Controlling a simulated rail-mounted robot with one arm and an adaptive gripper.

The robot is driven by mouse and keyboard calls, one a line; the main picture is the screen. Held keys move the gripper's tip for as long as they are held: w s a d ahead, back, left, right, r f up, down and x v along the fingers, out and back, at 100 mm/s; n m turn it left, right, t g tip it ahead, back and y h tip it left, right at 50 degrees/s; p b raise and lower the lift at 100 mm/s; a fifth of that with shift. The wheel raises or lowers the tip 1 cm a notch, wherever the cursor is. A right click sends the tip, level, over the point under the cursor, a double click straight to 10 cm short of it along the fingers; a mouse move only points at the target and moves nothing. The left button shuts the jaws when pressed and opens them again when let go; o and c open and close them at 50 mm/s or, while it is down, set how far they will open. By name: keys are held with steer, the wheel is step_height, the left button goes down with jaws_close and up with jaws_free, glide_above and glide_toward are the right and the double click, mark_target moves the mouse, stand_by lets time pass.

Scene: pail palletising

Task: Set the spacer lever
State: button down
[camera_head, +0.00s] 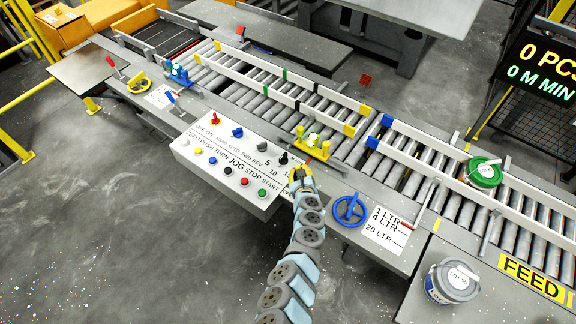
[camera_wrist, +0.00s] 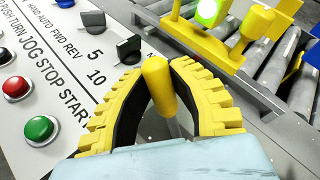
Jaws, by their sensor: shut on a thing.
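My gripper (camera_head: 302,178) is at the right end of the control panel (camera_head: 222,152). In the wrist view my gripper (camera_wrist: 158,70) has its two yellow fingers on either side of a lever with a yellow knob (camera_wrist: 157,88) and is shut on it. The lever's grey rod (camera_wrist: 172,128) runs down between the fingers and its foot is partly hidden. No label for this lever can be read.
A black selector knob (camera_wrist: 123,48) is close beside the fingers. A yellow stop with a green light (camera_wrist: 208,12) stands by the rollers. A blue handwheel (camera_head: 348,209) is to the right. A green-lidded pail (camera_head: 483,172) is on the conveyor; another pail (camera_head: 450,281) stands nearer.

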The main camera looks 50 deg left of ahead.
steer(key=shift+f, duration=0.1)
stand_by(0.3)
steer(key=c, duration=0.9)
jaws_free()
steer(key=shift+s, duration=0.1)
steer(key=shift+s+d, duration=0.15)
